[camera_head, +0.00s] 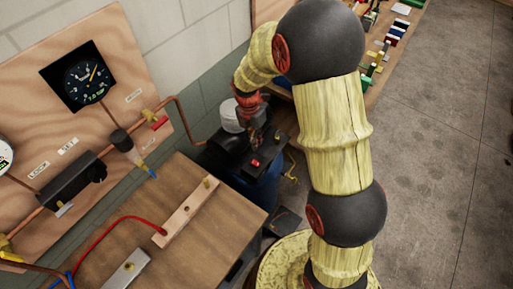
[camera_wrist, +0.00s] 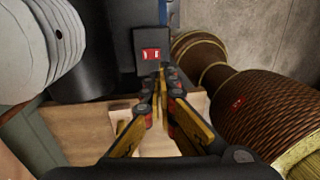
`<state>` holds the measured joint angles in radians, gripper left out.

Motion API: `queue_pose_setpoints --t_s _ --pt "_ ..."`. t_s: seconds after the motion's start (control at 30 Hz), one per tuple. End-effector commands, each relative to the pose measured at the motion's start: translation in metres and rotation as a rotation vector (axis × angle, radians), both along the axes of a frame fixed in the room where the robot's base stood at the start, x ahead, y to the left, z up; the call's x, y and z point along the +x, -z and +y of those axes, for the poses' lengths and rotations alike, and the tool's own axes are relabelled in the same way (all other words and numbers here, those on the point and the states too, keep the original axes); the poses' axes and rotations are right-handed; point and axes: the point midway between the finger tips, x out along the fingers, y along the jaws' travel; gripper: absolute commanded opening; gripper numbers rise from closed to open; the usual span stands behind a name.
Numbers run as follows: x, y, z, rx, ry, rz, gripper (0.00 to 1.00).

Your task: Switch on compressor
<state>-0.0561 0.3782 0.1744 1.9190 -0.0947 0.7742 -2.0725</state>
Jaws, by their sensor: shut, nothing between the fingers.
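The compressor (camera_head: 235,150), dark on top with a blue tank below, stands on the floor beyond the wooden bench, partly hidden by my arm. Its red switch (camera_head: 255,163) shows on a black box. In the wrist view the red rocker switch (camera_wrist: 151,55) sits on the black switch box (camera_wrist: 148,38), just above my fingertips in the picture. My gripper (camera_wrist: 160,78) is shut and empty, its tips pointing toward the switch box. Whether the tips touch the box I cannot tell. In the head view my gripper (camera_head: 258,122) is above the compressor.
A white ribbed cylinder (camera_wrist: 32,45) is left of my gripper, on the compressor's side. The wooden bench (camera_head: 120,240) has a red hose (camera_head: 105,232). A wall panel (camera_head: 50,130) carries a gauge (camera_head: 82,75) and copper pipes. Open floor (camera_head: 430,150) lies right.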

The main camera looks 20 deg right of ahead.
Motion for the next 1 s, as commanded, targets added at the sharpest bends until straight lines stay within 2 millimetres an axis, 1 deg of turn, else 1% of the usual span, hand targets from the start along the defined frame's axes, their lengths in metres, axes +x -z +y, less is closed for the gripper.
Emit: queue_pose_setpoints --t_s 0.03,0.4,0.6,0.7,0.8,1.0 --pt "-0.002 0.009 -0.001 -0.001 0.000 0.006 0.00" --pt "-0.009 0.081 -0.006 0.000 0.000 0.004 0.00" --pt "-0.012 0.110 -0.008 0.000 0.000 0.004 0.00" --pt "-0.013 0.118 -0.009 0.000 0.001 0.004 0.00" --pt "-0.013 0.123 -0.009 0.000 0.001 0.001 0.00" --pt "-0.013 0.124 -0.009 0.000 0.001 0.000 0.00"
